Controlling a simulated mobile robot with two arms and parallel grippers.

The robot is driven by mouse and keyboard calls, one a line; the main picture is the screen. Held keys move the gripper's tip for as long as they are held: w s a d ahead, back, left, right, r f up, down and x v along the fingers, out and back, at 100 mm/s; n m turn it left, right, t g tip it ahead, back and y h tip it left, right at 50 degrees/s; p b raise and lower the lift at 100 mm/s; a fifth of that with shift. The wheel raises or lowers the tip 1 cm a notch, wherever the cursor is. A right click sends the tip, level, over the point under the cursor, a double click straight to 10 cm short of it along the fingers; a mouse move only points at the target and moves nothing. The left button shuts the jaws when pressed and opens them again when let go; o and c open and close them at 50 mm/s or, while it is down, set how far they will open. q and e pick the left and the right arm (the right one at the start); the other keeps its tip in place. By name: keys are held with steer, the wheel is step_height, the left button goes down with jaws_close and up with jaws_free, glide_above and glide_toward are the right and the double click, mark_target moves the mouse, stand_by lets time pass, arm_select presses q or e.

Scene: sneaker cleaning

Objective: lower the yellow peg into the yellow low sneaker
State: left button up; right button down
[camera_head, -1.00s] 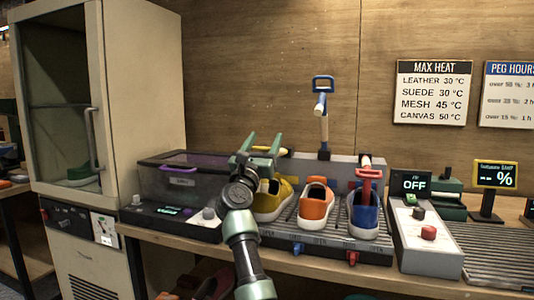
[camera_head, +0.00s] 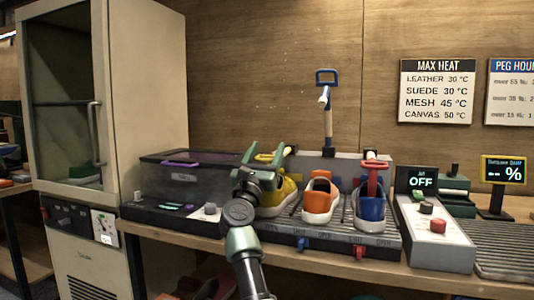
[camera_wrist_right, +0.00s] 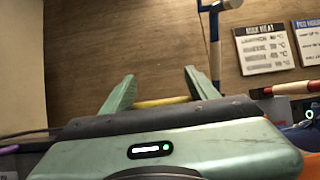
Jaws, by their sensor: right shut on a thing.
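The yellow low sneaker (camera_head: 284,197) sits at the left of the row on the ribbed rack, partly hidden behind my right arm. My right gripper (camera_head: 265,153) is above it, its green fingers pointing up and away. In the right wrist view the yellow peg's bar (camera_wrist_right: 162,102) lies crosswise between the two fingers, and the gripper (camera_wrist_right: 158,90) is shut on it. The lower part of the peg is hidden behind the gripper, so I cannot tell how far it is inside the sneaker. My left gripper is not in view.
An orange sneaker (camera_head: 320,200) and a blue sneaker (camera_head: 370,212) stand to the right; a red peg (camera_head: 372,167) is at the blue one. A white peg with a blue handle (camera_head: 327,78) rises behind. A dark box (camera_head: 180,177) stands left, a control box (camera_head: 437,240) right.

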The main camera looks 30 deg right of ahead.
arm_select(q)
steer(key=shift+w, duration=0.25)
arm_select(e)
steer(key=shift+a+f, duration=0.3)
steer(key=shift+f, duration=0.1)
steer(key=c, duration=0.7)
jaws_free()
steer(key=shift+s, duration=0.15)
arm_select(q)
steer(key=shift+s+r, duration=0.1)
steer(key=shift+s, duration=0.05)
arm_select(e)
steer(key=shift+s+a+r, duration=0.15)
steer(key=shift+s+r, duration=0.05)
steer(key=shift+s+a+f, duration=0.15)
steer(key=shift+s+a, duration=0.05)
steer(key=shift+a, duration=0.05)
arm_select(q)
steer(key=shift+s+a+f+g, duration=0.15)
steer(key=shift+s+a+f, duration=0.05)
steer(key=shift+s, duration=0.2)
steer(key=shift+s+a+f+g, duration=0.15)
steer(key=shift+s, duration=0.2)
arm_select(e)
steer(key=v, duration=0.7)
